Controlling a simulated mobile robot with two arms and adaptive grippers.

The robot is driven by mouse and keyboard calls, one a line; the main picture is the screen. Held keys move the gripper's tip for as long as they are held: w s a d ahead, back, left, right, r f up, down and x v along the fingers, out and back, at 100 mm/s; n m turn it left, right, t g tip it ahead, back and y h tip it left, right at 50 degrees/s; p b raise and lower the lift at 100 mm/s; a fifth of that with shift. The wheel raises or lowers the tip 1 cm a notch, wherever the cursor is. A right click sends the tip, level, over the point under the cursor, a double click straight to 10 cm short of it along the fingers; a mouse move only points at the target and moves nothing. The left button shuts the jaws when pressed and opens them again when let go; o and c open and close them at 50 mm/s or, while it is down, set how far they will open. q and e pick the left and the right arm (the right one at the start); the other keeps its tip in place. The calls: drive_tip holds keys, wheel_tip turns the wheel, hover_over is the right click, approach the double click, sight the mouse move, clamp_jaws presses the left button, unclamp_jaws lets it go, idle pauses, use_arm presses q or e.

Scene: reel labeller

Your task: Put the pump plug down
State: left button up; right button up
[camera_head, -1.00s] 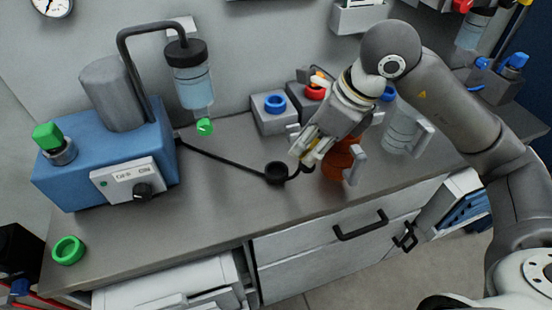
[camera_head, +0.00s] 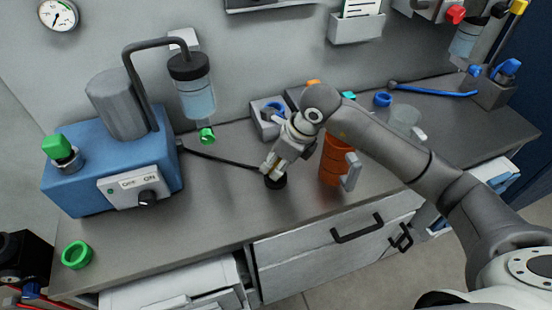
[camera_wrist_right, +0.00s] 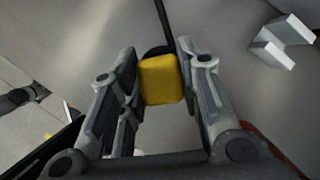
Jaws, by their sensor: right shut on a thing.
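My right gripper (camera_head: 270,170) is low over the counter, right of the blue pump (camera_head: 110,165). It is shut on the yellow pump plug (camera_wrist_right: 162,80), which shows between its two fingers in the right wrist view. A black round piece (camera_head: 276,182) is on the counter at the fingertips. In the wrist view, part of it shows behind the plug, and I cannot tell whether the two touch. A black cable (camera_head: 220,159) runs from the pump to the gripper. The fingers mostly hide the plug in the head view. My left gripper is not in view.
An orange mug (camera_head: 332,162) with a grey handle stands just right of my gripper. A grey block with a blue ring (camera_head: 262,112) is behind it. A green ring (camera_head: 76,255) lies at the front left. The counter (camera_head: 215,205) in front of the gripper is clear.

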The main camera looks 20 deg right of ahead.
drive_tip(key=shift+f+b, duration=0.25)
drive_tip(key=shift+b, duration=0.05)
drive_tip(key=o, duration=1.1)
drive_tip(key=shift+r, duration=0.15)
drive_tip(key=shift+r+p, duration=0.25)
drive_tip(key=shift+p, duration=0.15)
drive_tip(key=b+v, duration=0.1)
drive_tip(key=v, duration=1)
drive_tip(key=shift+s+d+r+b, duration=0.15)
drive_tip(key=shift+r+b, duration=0.15)
drive_tip(key=shift+r, duration=0.05)
